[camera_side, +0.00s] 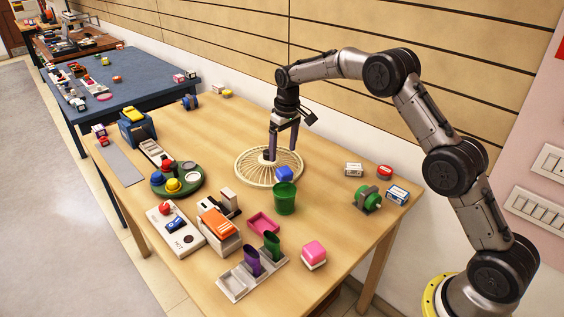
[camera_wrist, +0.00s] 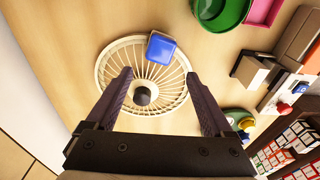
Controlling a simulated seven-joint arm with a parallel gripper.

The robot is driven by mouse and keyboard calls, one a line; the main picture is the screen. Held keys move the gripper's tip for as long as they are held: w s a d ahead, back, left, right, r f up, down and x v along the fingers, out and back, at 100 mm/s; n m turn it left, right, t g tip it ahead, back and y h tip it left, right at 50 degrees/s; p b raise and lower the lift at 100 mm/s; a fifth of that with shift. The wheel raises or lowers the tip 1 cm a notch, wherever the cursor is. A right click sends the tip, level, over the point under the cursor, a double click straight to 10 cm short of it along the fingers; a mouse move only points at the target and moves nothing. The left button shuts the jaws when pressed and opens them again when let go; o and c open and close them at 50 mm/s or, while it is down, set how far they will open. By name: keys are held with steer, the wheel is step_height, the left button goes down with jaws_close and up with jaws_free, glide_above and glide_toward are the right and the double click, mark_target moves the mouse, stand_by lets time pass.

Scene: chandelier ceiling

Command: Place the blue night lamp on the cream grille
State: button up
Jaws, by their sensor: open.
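The cream grille (camera_side: 243,178) is a round spoked disc lying on the wooden table. The blue night lamp (camera_side: 284,173) is a small blue block at the grille's edge, just behind the green bucket. In the wrist view the lamp (camera_wrist: 160,47) overlaps the grille's upper rim, off its centre, and the grille (camera_wrist: 103,68) shows a dark round spot in its middle. My gripper (camera_side: 281,150) points down over the grille with its fingers apart and nothing between them. In the wrist view the lamp is beyond the fingertips of my gripper (camera_wrist: 158,75), not between them.
A green bucket (camera_side: 285,203) stands close in front of the lamp. A green round tray (camera_side: 190,187) with coloured knobs is left of the grille. A pink tray (camera_side: 262,224) and a pink block (camera_side: 314,252) lie in front. Table behind the grille is clear.

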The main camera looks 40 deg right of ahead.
mark_target(285, 170)
steer(key=s+a+r+t, duration=0.1)
steer(key=s+r, duration=0.3)
steer(key=r, duration=0.3)
steer(key=s+a+r, duration=0.1)
steer(key=s+r, duration=0.3)
steer(key=r, duration=0.3)
steer(key=s+a+r+t, duration=0.1)
steer(key=s+r, duration=0.2)
steer(key=s, duration=0.4)
steer(key=s+a+r, duration=0.2)
steer(key=s+r, duration=0.1)
steer(key=s, duration=0.4)
steer(key=s+f+t, duration=0.1)
steer(key=s+f, duration=0.1)
steer(key=s, duration=0.8)
steer(key=s+a+f+t, duration=0.1)
steer(key=s+f, duration=0.2)
steer(key=s, duration=0.7)
steer(key=shift+a, duration=0.25)
